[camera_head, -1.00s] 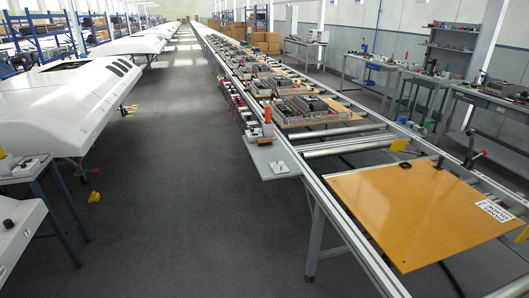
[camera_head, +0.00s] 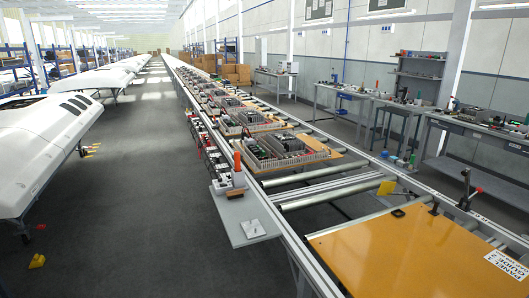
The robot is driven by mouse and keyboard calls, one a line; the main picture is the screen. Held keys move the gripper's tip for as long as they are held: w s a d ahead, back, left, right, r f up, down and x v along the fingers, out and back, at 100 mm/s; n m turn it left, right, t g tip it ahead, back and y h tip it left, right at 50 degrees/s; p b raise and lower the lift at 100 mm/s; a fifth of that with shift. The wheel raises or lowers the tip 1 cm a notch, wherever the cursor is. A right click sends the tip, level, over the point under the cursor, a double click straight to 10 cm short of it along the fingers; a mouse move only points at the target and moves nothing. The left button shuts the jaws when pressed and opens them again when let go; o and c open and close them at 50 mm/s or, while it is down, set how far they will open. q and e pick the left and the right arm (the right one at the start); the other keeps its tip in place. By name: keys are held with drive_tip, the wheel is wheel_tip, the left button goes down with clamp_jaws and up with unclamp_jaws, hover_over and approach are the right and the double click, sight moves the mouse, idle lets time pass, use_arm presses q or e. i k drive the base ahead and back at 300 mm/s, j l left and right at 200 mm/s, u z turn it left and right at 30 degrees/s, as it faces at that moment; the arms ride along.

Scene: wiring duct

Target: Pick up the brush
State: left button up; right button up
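I cannot make out a brush for certain. An upright orange handle-like piece (camera_head: 238,162) stands in or behind a small light block on a grey side shelf (camera_head: 258,230), which juts from the left side of the conveyor. Whether it belongs to a brush is too small to tell. A flat pale square piece with a small dark centre (camera_head: 253,228) lies on the same shelf. Neither of my grippers is in view.
The roller conveyor (camera_head: 305,187) runs away into the distance with wired panels (camera_head: 287,150) on it. An orange-yellow board (camera_head: 390,250) lies at its near end. Workbenches (camera_head: 345,90) stand along the right wall. The grey floor (camera_head: 130,200) left of the conveyor is mostly clear.

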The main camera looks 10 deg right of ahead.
sight(234, 194)
drive_tip(key=i+j+z, duration=0.35)
drive_tip(key=i+j, duration=0.45)
drive_tip(key=i, duration=0.45)
drive_tip(key=i+j+z, duration=0.35)
drive_tip(key=i+j, duration=0.75)
drive_tip(key=i, duration=0.05)
